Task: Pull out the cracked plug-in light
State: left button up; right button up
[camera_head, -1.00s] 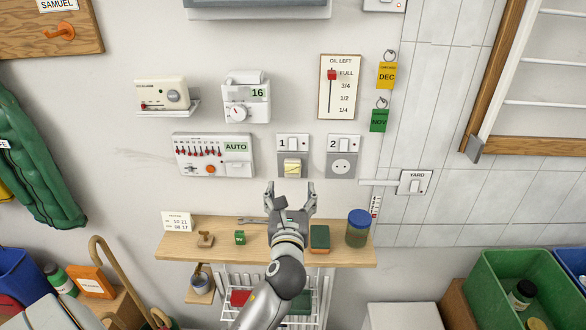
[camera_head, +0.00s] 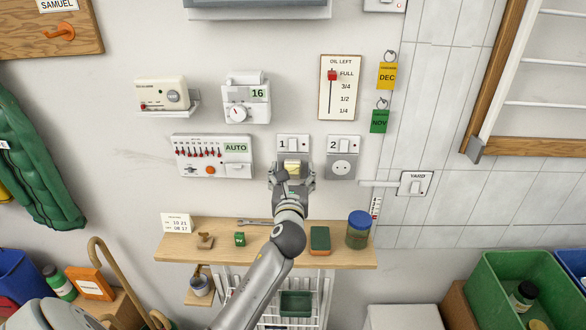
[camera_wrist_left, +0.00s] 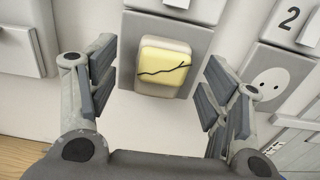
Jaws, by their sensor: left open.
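The cracked plug-in light (camera_head: 292,167) is a small pale yellow block in the socket under switch 1 on the wall. In the left wrist view the light (camera_wrist_left: 163,68) shows a dark branching crack across its yellow face. My left gripper (camera_head: 291,172) is in front of the lower part of socket 1. In the left wrist view the left gripper (camera_wrist_left: 163,95) is open, one finger on each side of the light, with gaps between the pads and the light. The gripper hides part of the socket plate in the head view. My right gripper does not show.
Socket 2 (camera_head: 342,166) is empty, just right of the light. The AUTO timer panel (camera_head: 213,157) is to the left. Below, a wooden shelf (camera_head: 190,250) bears a jar (camera_head: 359,232) and small items. A YARD switch (camera_head: 415,184) is at the right.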

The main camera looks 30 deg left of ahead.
aim_at(292, 174)
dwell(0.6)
pick_arm(q)
jog(key=shift+p, duration=0.7)
dwell(0.5)
grip_shut()
jog(key=shift+p+v, duration=0.5)
jog(key=shift+v, duration=0.9)
jog(key=shift+p+v, duration=0.35)
jog(key=shift+v, duration=1.1)
jog(key=shift+s, duration=0.1)
